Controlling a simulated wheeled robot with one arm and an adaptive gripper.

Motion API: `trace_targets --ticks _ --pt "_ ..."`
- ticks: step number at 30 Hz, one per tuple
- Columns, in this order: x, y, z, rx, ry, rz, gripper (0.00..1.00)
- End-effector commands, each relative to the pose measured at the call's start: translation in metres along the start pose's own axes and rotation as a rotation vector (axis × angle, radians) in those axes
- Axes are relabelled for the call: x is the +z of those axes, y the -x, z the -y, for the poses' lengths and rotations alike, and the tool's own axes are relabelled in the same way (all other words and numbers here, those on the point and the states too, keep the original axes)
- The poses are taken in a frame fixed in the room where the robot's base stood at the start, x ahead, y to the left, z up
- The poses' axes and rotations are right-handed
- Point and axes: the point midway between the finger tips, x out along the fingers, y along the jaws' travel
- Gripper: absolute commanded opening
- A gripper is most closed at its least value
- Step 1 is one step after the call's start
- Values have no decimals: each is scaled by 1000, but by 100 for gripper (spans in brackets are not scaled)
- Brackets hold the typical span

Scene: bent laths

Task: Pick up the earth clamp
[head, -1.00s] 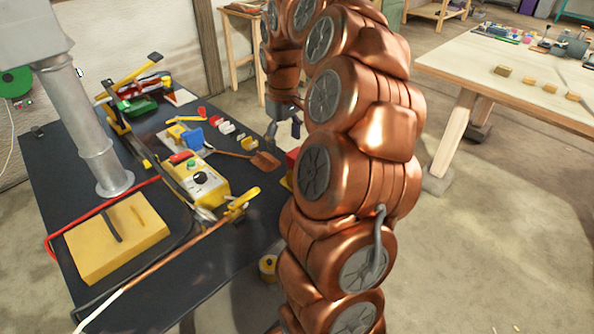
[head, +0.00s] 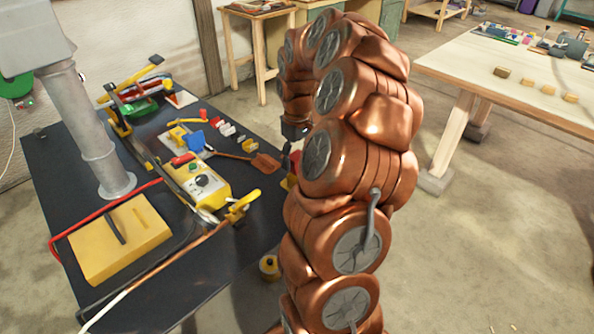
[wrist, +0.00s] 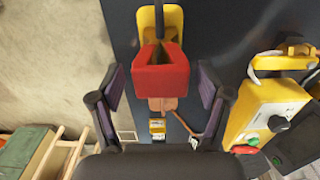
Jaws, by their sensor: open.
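A red block-like piece (wrist: 161,82) with a notch in its top lies between my fingers in the wrist view. A yellow piece (wrist: 150,22) with a dark middle adjoins it at the top. Together they look like the earth clamp, though I cannot be certain. My gripper (wrist: 160,98) is open, with one dark finger on each side of the red piece and visible gaps between. In the head view my arm hides most of this thing and my fingers, at the right edge of the black table (head: 150,300).
A yellow control box (head: 202,187) with a dial stands on the table, with a yellow clamp-like part (head: 242,206) at its near end. A copper-coloured paddle (head: 264,162) lies near my gripper. A yellow block (head: 120,238) lies at front left. A wooden table (head: 520,75) stands right.

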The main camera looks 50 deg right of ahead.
Motion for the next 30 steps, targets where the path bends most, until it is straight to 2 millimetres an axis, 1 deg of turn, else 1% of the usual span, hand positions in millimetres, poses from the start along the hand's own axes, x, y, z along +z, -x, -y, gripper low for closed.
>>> trace_targets --ticks 3,6,13,30 --pt "2 -15 2 -4 0 6 77" --pt "1 -23 1 -2 0 1 77" --pt "1 -24 1 -1 0 -1 76" --pt "1 -24 1 -1 0 0 17"
